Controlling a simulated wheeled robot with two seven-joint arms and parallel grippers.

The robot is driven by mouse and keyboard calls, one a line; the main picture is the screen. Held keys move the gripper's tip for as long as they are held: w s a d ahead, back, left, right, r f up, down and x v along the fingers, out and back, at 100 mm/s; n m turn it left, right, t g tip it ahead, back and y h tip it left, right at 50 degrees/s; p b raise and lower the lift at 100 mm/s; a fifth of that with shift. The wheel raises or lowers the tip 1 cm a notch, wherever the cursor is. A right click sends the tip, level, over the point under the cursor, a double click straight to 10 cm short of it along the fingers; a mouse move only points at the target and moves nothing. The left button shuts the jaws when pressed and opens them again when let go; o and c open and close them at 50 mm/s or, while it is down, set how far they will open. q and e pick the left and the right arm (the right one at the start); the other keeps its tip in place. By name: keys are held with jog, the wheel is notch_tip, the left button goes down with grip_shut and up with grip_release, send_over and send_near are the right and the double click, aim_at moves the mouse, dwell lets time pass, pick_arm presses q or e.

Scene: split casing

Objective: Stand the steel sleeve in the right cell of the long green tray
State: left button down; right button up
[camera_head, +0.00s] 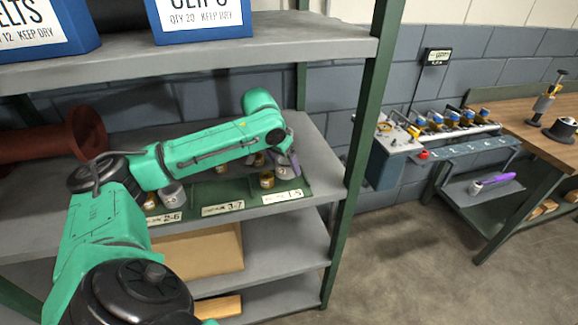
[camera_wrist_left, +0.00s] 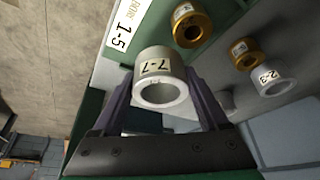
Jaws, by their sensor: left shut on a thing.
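The steel sleeve (camera_wrist_left: 160,85), a pale grey ring with a label reading 7-7, is between the fingers of my left gripper (camera_wrist_left: 163,100). In the head view my left gripper (camera_head: 291,163) is over the right end of the long green tray (camera_head: 222,204), near the label 1-5 (camera_head: 283,197). The gripper hides much of the right cell there, and I cannot tell whether the sleeve touches the tray floor. A brass sleeve (camera_head: 267,180) stands in the tray just left of the gripper. My right gripper is out of view.
Brass sleeves (camera_wrist_left: 190,27) and a steel sleeve marked 2-3 (camera_wrist_left: 271,80) are near the held one. A grey sleeve (camera_head: 172,192) stands at the tray's left. A shelf (camera_head: 230,52) with blue bins is above; a green post (camera_head: 362,130) stands to the right.

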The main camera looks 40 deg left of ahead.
aim_at(289, 171)
pick_arm(q)
jog(key=shift+w+r, duration=0.15)
jog(key=shift+w, duration=0.65)
jog(key=shift+f+p, duration=0.6)
jog(key=shift+f, duration=1.2)
jog(key=shift+c, duration=0.9)
grip_release()
jog(key=shift+f, duration=0.15)
jog(key=shift+s+d, duration=0.1)
jog(key=b+v, duration=0.1)
jog(key=v, duration=0.6)
jog(key=shift+r, duration=0.35)
